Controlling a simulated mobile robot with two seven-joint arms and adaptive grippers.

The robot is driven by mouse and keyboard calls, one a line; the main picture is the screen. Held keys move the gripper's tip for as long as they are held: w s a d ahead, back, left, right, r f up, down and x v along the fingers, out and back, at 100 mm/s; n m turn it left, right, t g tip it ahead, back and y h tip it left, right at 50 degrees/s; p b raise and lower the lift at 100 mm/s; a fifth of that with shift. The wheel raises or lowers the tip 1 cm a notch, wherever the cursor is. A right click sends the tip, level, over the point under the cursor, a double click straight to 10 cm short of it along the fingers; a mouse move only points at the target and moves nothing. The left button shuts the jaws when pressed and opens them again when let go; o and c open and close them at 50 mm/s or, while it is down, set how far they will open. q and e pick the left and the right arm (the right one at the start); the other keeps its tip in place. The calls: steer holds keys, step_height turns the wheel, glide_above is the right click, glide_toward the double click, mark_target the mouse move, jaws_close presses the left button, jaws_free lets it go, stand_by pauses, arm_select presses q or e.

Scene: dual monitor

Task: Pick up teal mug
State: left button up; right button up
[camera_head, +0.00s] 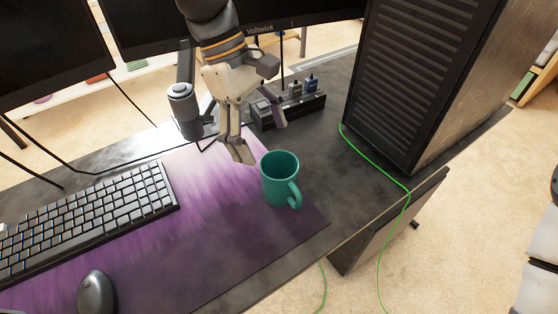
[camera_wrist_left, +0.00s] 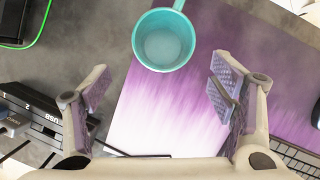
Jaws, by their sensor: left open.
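The teal mug (camera_head: 278,178) stands upright on the right part of the purple desk mat (camera_head: 200,250), its handle toward the lower right in the head view. In the left wrist view the mug (camera_wrist_left: 163,41) is at the top middle, beyond the fingertips, and looks empty. My left gripper (camera_head: 262,132) is open and empty, above the desk just behind the mug. In the left wrist view its two fingers (camera_wrist_left: 158,92) are spread wide, with mat and desk showing between them. My right gripper is not in view.
A black keyboard (camera_head: 90,220) and a mouse (camera_head: 96,292) lie to the left. A dark computer tower (camera_head: 425,80) stands at the right, with a green cable (camera_head: 382,172) beside it. A small dark dock (camera_head: 288,110) sits behind the mug. Monitors (camera_head: 50,50) stand at the back.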

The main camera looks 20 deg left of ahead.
mark_target(282, 183)
arm_select(q)
steer(key=x, duration=1.1)
steer(key=shift+s+d+r+b, duration=0.15)
steer(key=shift+s+d+b, duration=0.15)
steer(key=shift+s+b, duration=0.1)
steer(key=shift+c, duration=0.4)
steer(key=c, duration=1.3)
